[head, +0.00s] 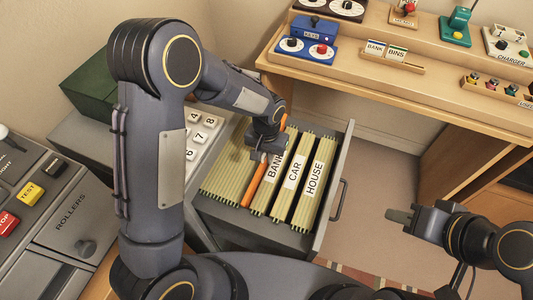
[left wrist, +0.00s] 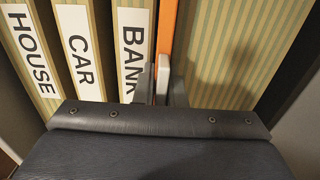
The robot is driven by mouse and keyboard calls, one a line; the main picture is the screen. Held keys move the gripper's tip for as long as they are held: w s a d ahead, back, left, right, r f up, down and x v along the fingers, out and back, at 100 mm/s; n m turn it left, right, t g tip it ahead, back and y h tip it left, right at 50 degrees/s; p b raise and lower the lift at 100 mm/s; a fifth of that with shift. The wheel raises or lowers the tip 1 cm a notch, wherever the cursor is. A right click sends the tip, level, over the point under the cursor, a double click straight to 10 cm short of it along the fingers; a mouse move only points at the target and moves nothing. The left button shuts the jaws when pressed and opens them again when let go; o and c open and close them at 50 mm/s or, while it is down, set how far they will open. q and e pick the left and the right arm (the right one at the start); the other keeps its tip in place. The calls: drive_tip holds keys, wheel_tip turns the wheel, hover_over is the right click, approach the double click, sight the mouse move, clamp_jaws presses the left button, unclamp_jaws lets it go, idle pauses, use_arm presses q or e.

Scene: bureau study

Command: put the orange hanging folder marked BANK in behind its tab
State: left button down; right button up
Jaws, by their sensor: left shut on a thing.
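The orange folder (head: 253,185) is a thin upright strip in the open drawer, just left of the section labelled BANK (head: 273,165). Its lettering is not visible. My left gripper (head: 264,153) is over it and shut on its top edge. In the left wrist view the orange folder (left wrist: 168,28) stands right beside the BANK label (left wrist: 131,50), with the fingers on it. How deep it sits is hidden. Sections labelled CAR (head: 292,177) and HOUSE (head: 316,180) are on the far side. My right gripper (head: 399,216) is empty, outside the drawer to the right.
The grey drawer (head: 338,185) has a handle at right. Striped folders (head: 225,180) fill its left part. A wooden desk (head: 400,82) with small devices stands behind. A control panel with a ROLLERS cover (head: 75,225) is at left.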

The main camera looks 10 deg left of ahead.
use_arm(q)
drive_tip(key=c, duration=1.4)
unclamp_jaws()
drive_tip(key=shift+f, duration=0.2)
wheel_tip(320, 180, up, 7)
drive_tip(key=shift+r+p, duration=0.1)
drive_tip(key=shift+p, duration=0.6)
drive_tip(key=shift+r, duration=0.3)
